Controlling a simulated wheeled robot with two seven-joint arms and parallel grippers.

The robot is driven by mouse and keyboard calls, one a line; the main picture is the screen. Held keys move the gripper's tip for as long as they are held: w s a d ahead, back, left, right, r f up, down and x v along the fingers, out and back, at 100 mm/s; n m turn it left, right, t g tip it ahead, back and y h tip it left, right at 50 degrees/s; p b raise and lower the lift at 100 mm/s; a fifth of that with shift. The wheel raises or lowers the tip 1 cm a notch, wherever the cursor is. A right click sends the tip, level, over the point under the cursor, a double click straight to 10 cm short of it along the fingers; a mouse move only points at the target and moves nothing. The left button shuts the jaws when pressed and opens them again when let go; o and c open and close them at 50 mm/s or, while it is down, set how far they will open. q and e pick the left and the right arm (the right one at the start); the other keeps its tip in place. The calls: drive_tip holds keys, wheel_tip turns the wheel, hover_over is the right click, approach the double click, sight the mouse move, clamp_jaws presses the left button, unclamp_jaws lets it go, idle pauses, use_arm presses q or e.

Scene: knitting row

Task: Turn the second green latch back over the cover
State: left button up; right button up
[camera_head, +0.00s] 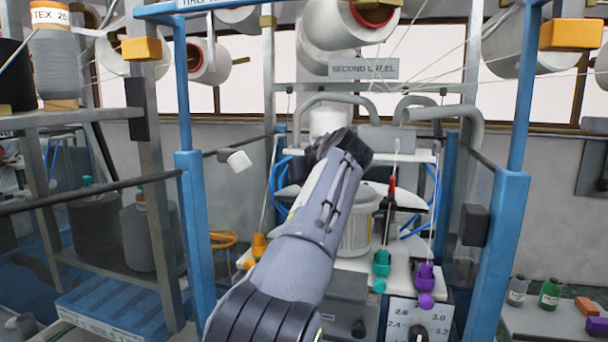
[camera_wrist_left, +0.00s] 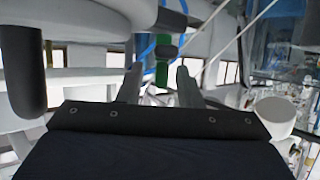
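My left arm reaches up the middle of the head view, and its wrist hides its own fingers and what lies behind them. In the left wrist view my left gripper (camera_wrist_left: 158,72) has its two grey fingers apart with nothing between them. A green part (camera_wrist_left: 165,47), which looks like the green latch, stands beyond the fingertips, roughly in line with the gap. A dark piece is above it. I cannot tell how it lies against the cover. A white rounded housing (camera_head: 359,228) shows partly behind my arm in the head view. My right gripper is not in view.
Blue frame posts (camera_head: 494,255) stand on both sides of the machine. Grey bent pipes (camera_head: 441,113) cross above the work area. A teal weight (camera_head: 381,262) and a purple weight (camera_head: 425,278) hang at the front right. Thin yarns run down near my arm.

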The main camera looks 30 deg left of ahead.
use_arm(q)
drive_tip(key=shift+d, duration=0.1)
drive_tip(key=shift+s+d+r, duration=0.15)
drive_tip(key=shift+s+d, duration=0.05)
drive_tip(key=b+v, duration=0.2)
drive_tip(key=v, duration=0.5)
